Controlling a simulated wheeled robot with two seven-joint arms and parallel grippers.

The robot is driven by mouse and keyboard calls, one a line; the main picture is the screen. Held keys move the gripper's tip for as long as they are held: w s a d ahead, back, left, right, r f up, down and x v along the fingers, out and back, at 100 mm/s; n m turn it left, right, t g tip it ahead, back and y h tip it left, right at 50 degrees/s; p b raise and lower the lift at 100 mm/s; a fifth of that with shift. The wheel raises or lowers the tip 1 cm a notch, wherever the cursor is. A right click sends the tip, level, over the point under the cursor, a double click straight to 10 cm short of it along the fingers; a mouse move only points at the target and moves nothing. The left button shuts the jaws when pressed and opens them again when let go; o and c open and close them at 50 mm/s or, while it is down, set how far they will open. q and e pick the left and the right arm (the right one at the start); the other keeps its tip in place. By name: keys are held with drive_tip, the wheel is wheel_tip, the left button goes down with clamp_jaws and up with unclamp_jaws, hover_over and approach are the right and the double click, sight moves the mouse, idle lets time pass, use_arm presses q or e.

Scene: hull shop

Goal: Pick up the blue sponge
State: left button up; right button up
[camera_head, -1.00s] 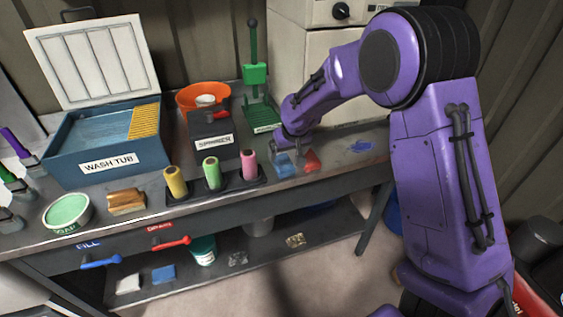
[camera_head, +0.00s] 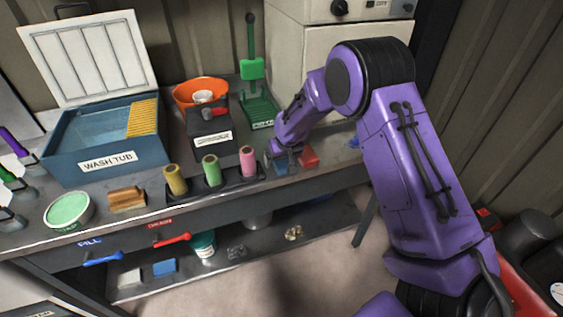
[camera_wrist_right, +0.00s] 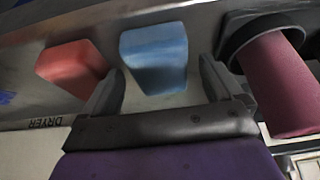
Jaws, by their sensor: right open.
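The blue sponge (camera_wrist_right: 155,58) lies on the bench top in the right wrist view. It stands between and just beyond the two fingers of my right gripper (camera_wrist_right: 160,88), which is open with nothing held. In the head view the blue sponge (camera_head: 281,168) is partly hidden by my right gripper (camera_head: 283,158), which is low over it. I cannot tell whether the fingers touch it. My left gripper does not show.
A red sponge (camera_head: 308,156) lies close to the right of the blue one. A pink roller (camera_head: 247,160) stands in a holder on its left. The wash tub (camera_head: 70,165), spinner (camera_head: 209,125) and green press (camera_head: 258,105) stand farther off. The bench's front edge is close.

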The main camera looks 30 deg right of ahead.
sight(282, 161)
idle(0.3)
drive_tip(key=c, duration=1.2)
drive_tip(key=r, duration=0.1)
drive_tip(key=r+b, duration=0.1)
drive_tip(key=r, duration=0.2)
drive_tip(key=shift+s+a+r, duration=0.2)
drive_tip(key=shift+s+a, duration=0.05)
drive_tip(key=s+a+r, duration=0.2)
drive_tip(key=s+r, duration=0.1)
drive_tip(key=s+a+r, duration=0.2)
drive_tip(key=s+r, duration=0.1)
drive_tip(key=s, duration=0.1)
drive_tip(key=s+a+r, duration=0.3)
drive_tip(key=s, duration=0.1)
drive_tip(key=shift+s+b, duration=0.25)
drive_tip(key=shift+b, duration=0.15)
